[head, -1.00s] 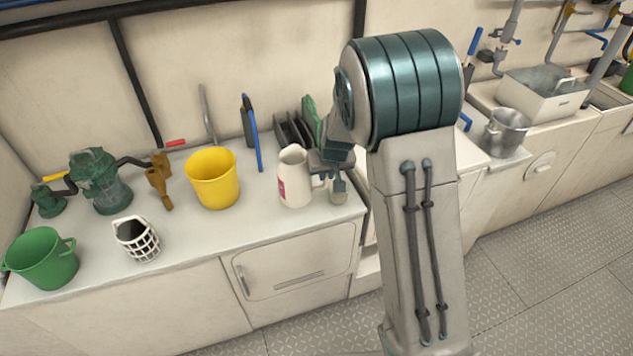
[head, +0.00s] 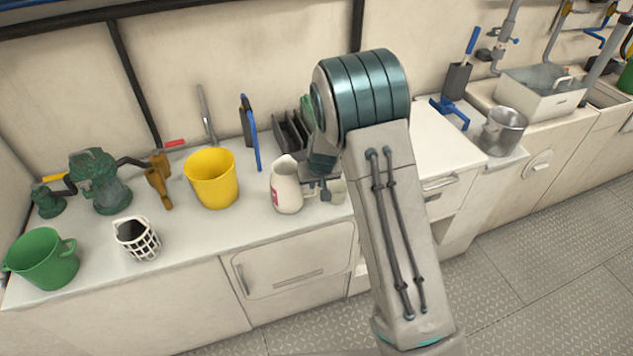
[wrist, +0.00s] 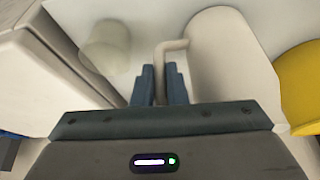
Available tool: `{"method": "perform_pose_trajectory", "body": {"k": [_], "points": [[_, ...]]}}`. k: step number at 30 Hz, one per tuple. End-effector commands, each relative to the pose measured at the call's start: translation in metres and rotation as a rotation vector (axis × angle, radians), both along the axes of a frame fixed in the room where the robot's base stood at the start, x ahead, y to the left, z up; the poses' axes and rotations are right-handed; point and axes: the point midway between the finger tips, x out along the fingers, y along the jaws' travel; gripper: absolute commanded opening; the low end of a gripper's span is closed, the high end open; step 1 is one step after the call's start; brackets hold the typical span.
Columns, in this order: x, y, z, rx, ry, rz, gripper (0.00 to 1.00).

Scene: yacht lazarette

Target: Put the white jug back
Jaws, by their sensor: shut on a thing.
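The white jug (head: 286,190), with a red label, is at the right part of the counter, to the right of the yellow bucket. It leans slightly. My gripper (head: 324,188) is at its right side, partly hidden by my arm. In the wrist view the jug's body (wrist: 235,55) is right of the fingers, and its handle (wrist: 163,62) runs between them. My gripper (wrist: 163,85) is shut on the handle. I cannot tell whether the jug's base touches the counter.
A pale translucent cup (head: 338,191) stands close to the right of my gripper, also in the wrist view (wrist: 106,45). The yellow bucket (head: 212,180) is left of the jug, a dark slotted rack (head: 291,132) behind it. A white basket (head: 137,240) and green bucket (head: 43,258) stand farther left.

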Motion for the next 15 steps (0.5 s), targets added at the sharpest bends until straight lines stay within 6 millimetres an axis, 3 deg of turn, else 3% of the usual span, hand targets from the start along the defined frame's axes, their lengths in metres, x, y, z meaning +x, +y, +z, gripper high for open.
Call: {"method": "perform_pose_trajectory", "body": {"k": [2, 3, 5, 6, 15], "points": [[0.0001, 0.0, -0.0031, 0.0, -0.001, 0.0, 0.0], [-0.0001, 0.0, -0.0036, 0.0, 0.0, 0.0, 0.15], [-0.0001, 0.0, -0.0024, 0.0, 0.0, 0.0, 0.32], [-0.0002, 0.0, -0.0025, 0.0, 0.0, 0.0, 0.34], [-0.0001, 0.0001, -0.0005, 0.0, 0.0, 0.0, 0.34]]}}
